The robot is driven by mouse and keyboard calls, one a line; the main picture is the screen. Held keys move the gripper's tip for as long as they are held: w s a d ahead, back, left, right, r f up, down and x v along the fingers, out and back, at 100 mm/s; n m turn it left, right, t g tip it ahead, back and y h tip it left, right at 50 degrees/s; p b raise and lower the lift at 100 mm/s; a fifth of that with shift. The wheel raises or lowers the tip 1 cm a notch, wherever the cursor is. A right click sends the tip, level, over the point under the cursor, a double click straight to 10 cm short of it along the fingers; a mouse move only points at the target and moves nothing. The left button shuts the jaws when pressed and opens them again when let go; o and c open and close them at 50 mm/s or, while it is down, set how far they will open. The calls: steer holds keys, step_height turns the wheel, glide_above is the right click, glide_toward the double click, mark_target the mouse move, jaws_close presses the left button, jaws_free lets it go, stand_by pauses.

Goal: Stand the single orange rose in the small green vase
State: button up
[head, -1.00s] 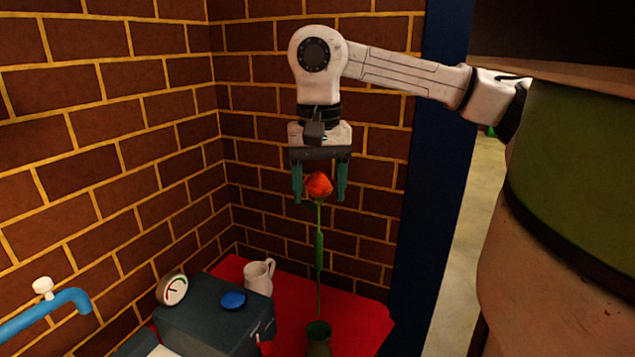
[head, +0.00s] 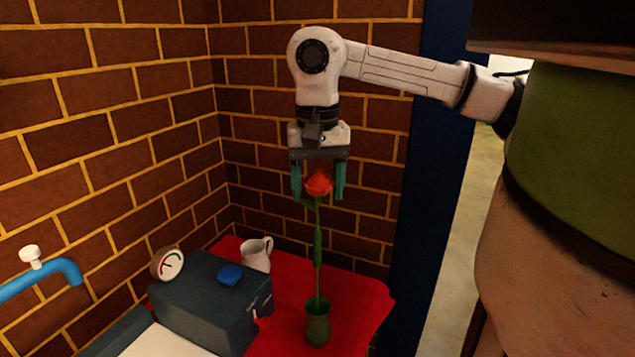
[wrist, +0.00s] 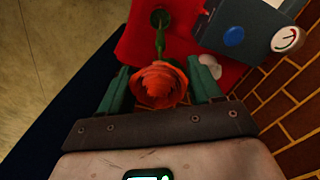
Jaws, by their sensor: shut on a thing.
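The orange rose (head: 318,183) hangs upright, its bloom between the teal fingers of my gripper (head: 318,190), which is shut on it. In the wrist view the bloom (wrist: 160,85) fills the space between the fingertips and hides the grip point. The long green stem (head: 318,250) runs straight down to the mouth of the small green vase (head: 317,328). The vase stands upright on the red-covered table. The stem's lower end meets the vase mouth in the picture; I cannot tell how deep it sits. The vase (wrist: 160,17) also shows at the top of the wrist view.
A white jug (head: 256,254) stands at the back of the red table (head: 362,300). Left of the vase is a dark box (head: 205,305) with a blue knob (head: 230,274) and a dial (head: 168,264). Brick walls rise behind; a blue post stands at right.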

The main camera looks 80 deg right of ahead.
mark_target(317, 233)
steer(key=shift+f+b, duration=2.65)
steer(key=shift+f, duration=0.8)
steer(key=shift+f+b, duration=0.45)
steer(key=shift+f, duration=0.05)
steer(key=o, duration=1.1)
step_height(317, 233, up, 11)
steer(key=shift+f+p, duration=0.1)
steer(key=shift+p, duration=0.3)
